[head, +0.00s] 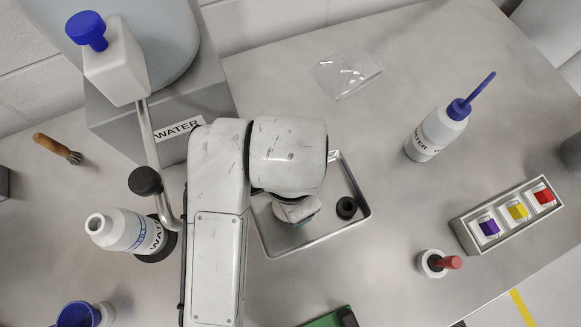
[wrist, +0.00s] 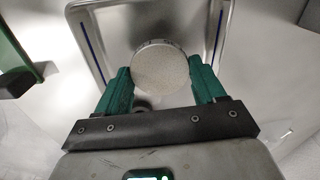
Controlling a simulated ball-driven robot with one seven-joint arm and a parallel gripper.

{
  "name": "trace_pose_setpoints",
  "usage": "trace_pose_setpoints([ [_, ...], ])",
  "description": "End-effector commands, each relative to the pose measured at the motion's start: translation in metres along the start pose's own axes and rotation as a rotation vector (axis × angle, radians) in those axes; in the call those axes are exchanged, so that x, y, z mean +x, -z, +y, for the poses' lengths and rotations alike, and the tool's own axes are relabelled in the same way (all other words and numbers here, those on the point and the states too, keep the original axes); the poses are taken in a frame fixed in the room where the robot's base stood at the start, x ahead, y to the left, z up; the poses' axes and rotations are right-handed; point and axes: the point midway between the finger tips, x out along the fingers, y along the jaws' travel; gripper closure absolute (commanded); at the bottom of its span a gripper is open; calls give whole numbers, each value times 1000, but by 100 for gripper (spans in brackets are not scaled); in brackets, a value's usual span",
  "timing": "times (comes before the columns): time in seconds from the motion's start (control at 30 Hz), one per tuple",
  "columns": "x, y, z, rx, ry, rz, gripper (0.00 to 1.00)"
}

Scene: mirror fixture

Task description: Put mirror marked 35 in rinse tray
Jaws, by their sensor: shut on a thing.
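A round mirror disc (wrist: 160,72) with a pale speckled face sits between the green fingers of my gripper (wrist: 162,86) in the wrist view. My gripper is shut on it. Small dark marks show along its far edge, but I cannot read a number. The metal rinse tray (wrist: 83,28) lies below, with a blue line along each side. In the head view my arm covers part of the tray (head: 318,243), and my gripper (head: 298,214) is over it, largely hidden. I cannot tell whether the disc touches the tray floor.
A black round piece (head: 346,207) is in the tray's right part. A wash bottle (head: 436,134), a clear dish (head: 348,72), a rack with coloured blocks (head: 508,216) and a red-handled tool in a white holder (head: 436,263) stand around. The water container (head: 160,110) is left.

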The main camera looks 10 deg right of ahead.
Motion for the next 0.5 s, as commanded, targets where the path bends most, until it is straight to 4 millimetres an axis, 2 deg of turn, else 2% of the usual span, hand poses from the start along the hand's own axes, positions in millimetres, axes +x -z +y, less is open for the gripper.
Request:
trace_pose_setpoints([
  [0.1, 19, -1, 1, -4, -4, 1, 66],
  [0.17, 24, -1, 1, -3, -3, 1, 66],
  [0.5, 28, -1, 1, -1, -1, 0, 66],
])
